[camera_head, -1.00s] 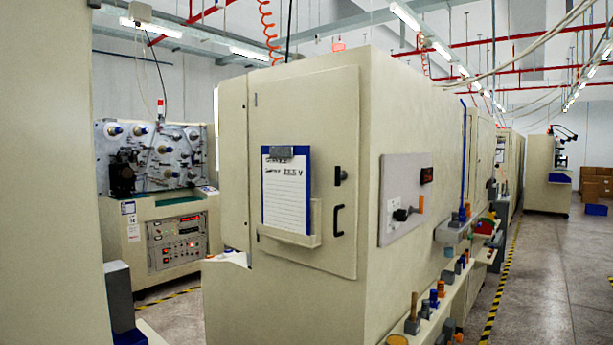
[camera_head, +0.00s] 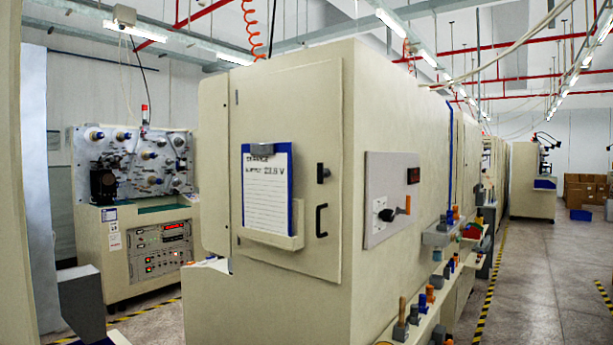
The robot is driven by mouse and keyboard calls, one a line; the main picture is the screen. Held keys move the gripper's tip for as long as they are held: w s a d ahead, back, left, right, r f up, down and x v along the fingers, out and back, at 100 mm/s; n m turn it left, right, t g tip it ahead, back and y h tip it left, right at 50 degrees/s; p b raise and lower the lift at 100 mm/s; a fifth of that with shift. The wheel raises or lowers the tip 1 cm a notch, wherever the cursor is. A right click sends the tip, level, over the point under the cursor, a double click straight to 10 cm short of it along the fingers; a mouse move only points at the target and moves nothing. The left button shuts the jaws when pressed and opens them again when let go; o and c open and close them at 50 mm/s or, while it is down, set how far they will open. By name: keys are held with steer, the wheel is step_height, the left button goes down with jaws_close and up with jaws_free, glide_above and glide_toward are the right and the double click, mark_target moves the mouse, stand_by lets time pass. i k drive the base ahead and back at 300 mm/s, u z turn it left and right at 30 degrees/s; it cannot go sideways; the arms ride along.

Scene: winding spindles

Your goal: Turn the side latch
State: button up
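A large beige cabinet (camera_head: 400,95) stands in the middle of the view. Its front door (camera_head: 290,105) looks shut. A small black latch (camera_head: 323,173) sits at the door's right edge, above a black pull handle (camera_head: 321,220). On the cabinet's right side is a grey panel (camera_head: 376,168) with a dark knob with an orange-tipped lever (camera_head: 397,212) and a small dark red display (camera_head: 413,176). I cannot tell for sure which part is the side latch. My gripper is not in view.
A clipboard (camera_head: 267,190) hangs on the door above a small ledge. A low shelf (camera_head: 422,328) with several knobs and spindles sticks out along the cabinet's right side. A winding machine (camera_head: 135,230) stands at left. The right aisle floor (camera_head: 545,270) is clear.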

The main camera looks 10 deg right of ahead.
mark_target(320, 173)
steer(key=z, duration=0.7)
steer(key=i, duration=0.8)
steer(key=z, duration=0.05)
